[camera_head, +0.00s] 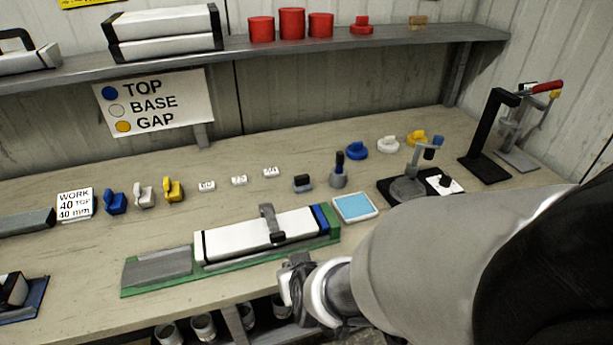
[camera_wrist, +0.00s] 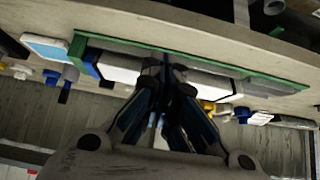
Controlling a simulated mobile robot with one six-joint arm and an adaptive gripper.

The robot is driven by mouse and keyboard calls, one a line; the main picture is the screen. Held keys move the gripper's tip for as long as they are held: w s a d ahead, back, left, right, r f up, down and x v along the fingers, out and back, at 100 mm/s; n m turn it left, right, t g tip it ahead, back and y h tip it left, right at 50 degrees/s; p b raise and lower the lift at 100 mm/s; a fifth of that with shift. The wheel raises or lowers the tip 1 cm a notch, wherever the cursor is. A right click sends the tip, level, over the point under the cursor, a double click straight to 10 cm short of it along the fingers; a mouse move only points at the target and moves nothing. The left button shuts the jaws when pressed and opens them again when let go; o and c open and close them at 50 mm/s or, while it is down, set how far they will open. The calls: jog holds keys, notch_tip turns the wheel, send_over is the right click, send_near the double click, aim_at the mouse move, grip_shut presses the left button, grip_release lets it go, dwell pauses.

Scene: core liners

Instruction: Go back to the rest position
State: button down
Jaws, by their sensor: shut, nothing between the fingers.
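My gripper (camera_head: 291,278) is at the front edge of the bench in the head view, in front of the green tray (camera_head: 130,280). In the wrist view my gripper (camera_wrist: 166,70) has its dark fingers together, with nothing seen between them. The tray holds a white core liner (camera_head: 235,240) with a blue end at right and a grey clamp (camera_head: 270,222) across it. A bare grey strip fills the tray's left part. In the wrist view the fingers cover part of the white liner (camera_wrist: 120,68). My arm hides the bench's front right.
A light-blue pad (camera_head: 354,207) lies right of the tray. Blue, white and yellow pieces, small labels and a grey clamp stand (camera_head: 408,186) stand behind. A black stand (camera_head: 490,135) is at far right. A shelf (camera_head: 260,48) runs above. Cups sit below the bench.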

dwell(0.4)
jog(key=s+d+r+m+g+h, duration=0.1)
jog(key=s+d+r+m, duration=0.1)
jog(key=s+d+r, duration=0.4)
jog(key=s+d+r+m+g+h, duration=0.2)
jog(key=s+d+r, duration=0.5)
jog(key=s+d, duration=0.3)
jog(key=d, duration=0.4)
jog(key=shift+a, duration=0.1)
